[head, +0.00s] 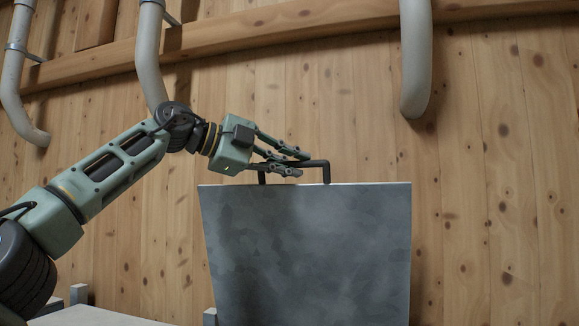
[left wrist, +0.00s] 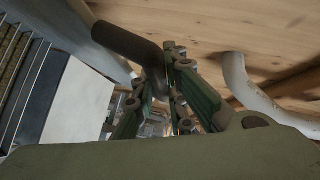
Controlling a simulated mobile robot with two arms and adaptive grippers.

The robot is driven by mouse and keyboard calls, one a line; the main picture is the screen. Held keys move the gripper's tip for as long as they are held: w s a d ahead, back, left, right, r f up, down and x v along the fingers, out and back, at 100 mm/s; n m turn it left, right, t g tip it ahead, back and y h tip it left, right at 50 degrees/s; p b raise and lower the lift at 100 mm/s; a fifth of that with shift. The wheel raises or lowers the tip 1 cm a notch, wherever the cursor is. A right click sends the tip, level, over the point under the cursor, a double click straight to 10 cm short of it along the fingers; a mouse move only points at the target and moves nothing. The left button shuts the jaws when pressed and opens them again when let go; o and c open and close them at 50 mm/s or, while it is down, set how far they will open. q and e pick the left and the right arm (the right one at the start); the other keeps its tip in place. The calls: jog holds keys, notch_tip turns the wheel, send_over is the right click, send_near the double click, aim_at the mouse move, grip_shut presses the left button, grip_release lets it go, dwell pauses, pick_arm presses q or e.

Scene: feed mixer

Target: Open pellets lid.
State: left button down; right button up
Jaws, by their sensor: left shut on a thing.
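The pellets lid (head: 305,250) appears as a large mottled grey metal panel, raised and facing me in the head view. Its black bar handle (head: 326,172) stands on the panel's top edge. My left gripper (head: 303,164) reaches in from the left, and its fingers are shut on the handle. In the left wrist view the dark handle (left wrist: 128,42) runs in between the fingers of my left gripper (left wrist: 165,85). The fingers hide part of the handle. What lies behind the panel is hidden. My right gripper is not in view.
Grey pipes hang in front of the wooden wall (head: 500,200), one above my left wrist (head: 149,50) and one right of the lid (head: 416,60). A wooden beam (head: 280,32) crosses the wall. The space right of the lid looks clear.

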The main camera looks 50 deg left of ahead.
pick_arm(q)
jog(key=c, duration=1.8)
grip_release()
jog(key=shift+s+a, duration=0.1)
jog(key=shift+o, duration=0.2)
jog(key=v, duration=1.2)
jog(key=shift+f, duration=0.1)
